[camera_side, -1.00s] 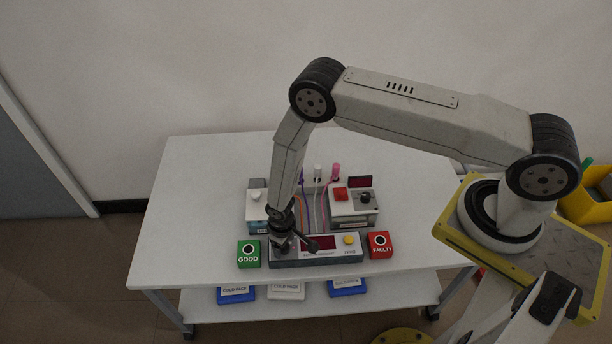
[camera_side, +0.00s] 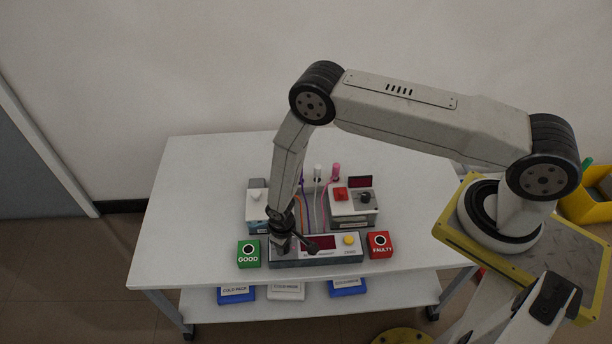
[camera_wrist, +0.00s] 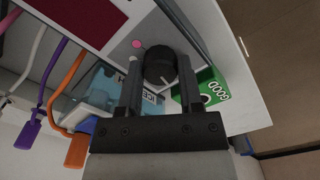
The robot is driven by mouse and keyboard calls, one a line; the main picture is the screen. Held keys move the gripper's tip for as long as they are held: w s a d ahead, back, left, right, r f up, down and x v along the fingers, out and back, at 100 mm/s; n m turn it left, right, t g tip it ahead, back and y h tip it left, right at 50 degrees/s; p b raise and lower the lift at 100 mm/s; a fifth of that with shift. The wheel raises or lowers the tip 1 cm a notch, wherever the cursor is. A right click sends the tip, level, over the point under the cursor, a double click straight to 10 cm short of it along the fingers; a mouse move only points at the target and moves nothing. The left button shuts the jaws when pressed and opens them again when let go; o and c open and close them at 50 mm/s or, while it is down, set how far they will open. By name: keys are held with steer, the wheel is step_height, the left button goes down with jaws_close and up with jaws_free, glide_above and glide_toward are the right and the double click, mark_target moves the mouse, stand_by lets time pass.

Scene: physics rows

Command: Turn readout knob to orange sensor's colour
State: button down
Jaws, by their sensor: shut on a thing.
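The readout box (camera_side: 318,262) stands at the front of the table with a dark red screen (camera_side: 318,243) and a yellow button (camera_side: 349,240). Its black knob (camera_wrist: 159,66) shows in the wrist view with a pale pointer mark; a pink dot (camera_wrist: 137,43) is on the panel beside it. My gripper (camera_wrist: 154,85) is shut on the knob, a finger on each side. In the side view my gripper (camera_side: 283,246) hides the knob. The orange sensor (camera_wrist: 76,149) hangs on an orange cable at the wrist view's lower left.
A green GOOD box (camera_side: 249,255) and a red FAULTY box (camera_side: 380,246) flank the readout. Behind are an ice container (camera_side: 256,212) and a unit with a red button (camera_side: 341,194). Purple (camera_wrist: 25,132) and white cables hang nearby. The table's left side is clear.

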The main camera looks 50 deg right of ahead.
steer(key=shift+m, duration=0.3)
steer(key=m, duration=0.3)
steer(key=shift+m, duration=2)
steer(key=shift+c, duration=1.3)
jaws_free()
steer(key=shift+r, duration=0.15)
steer(key=shift+r, duration=3.8)
